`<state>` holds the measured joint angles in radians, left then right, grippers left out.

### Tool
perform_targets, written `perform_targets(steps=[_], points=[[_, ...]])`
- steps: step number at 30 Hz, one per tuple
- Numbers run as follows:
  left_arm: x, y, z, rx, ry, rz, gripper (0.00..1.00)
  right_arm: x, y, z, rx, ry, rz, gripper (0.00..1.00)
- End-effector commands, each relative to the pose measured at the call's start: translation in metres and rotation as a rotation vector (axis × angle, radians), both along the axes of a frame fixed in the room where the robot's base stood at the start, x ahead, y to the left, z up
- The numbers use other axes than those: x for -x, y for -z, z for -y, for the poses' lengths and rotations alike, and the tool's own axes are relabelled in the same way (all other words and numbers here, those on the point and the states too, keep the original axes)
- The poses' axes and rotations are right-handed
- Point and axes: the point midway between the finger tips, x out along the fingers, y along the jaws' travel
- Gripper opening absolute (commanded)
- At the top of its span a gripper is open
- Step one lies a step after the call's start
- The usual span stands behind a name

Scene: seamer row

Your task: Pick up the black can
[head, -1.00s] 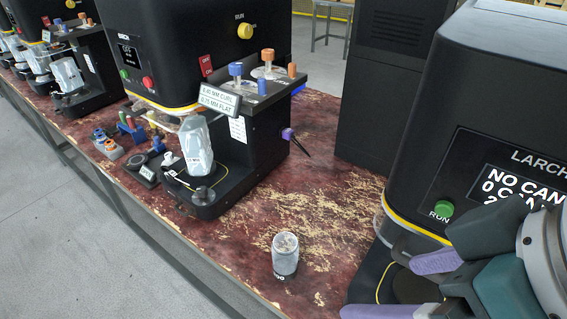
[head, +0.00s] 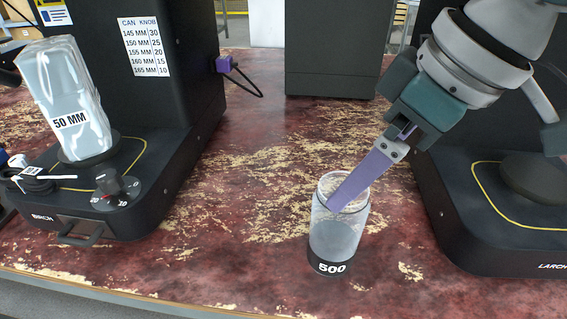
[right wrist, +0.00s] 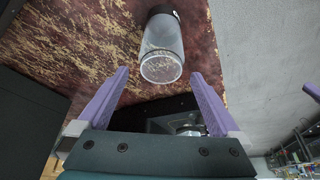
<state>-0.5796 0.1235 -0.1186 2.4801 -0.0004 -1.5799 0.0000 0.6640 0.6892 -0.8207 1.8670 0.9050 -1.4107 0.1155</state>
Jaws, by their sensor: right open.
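The only loose can in view is a clear, greyish can (head: 338,232) with a black band at its base marked 500. It stands upright on the worn red bench. No wholly black can shows. My right gripper (head: 352,188) comes down from the upper right. Its visible purple finger overlaps the can's upper part in the head view; the other finger is hidden there. In the right wrist view the jaws (right wrist: 160,74) are open, and the can (right wrist: 163,45) lies ahead, in line with the gap between them. I cannot tell whether a finger touches it. My left gripper is not in view.
A black seamer (head: 160,185) with a bagged part marked 50 MM (head: 72,100) stands left. Another black machine base (head: 490,240) is close right of the can. A dark cabinet (head: 335,55) stands behind. Bench between the left seamer and can is clear.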

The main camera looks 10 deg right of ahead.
Motion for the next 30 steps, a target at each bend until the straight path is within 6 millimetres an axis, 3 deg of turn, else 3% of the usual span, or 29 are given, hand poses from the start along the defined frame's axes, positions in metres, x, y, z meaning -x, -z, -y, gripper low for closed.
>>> perform_targets(steps=[19, 29, 30], points=[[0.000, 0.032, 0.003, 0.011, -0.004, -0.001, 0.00, -0.021, 0.083, -0.023, 0.001, 0.000, -0.002, 1.00], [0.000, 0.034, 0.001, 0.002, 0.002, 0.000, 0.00, -0.024, 0.090, -0.026, 0.002, -0.001, 0.000, 1.00], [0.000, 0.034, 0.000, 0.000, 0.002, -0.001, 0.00, -0.024, 0.090, -0.026, 0.002, -0.001, 0.000, 0.97]])
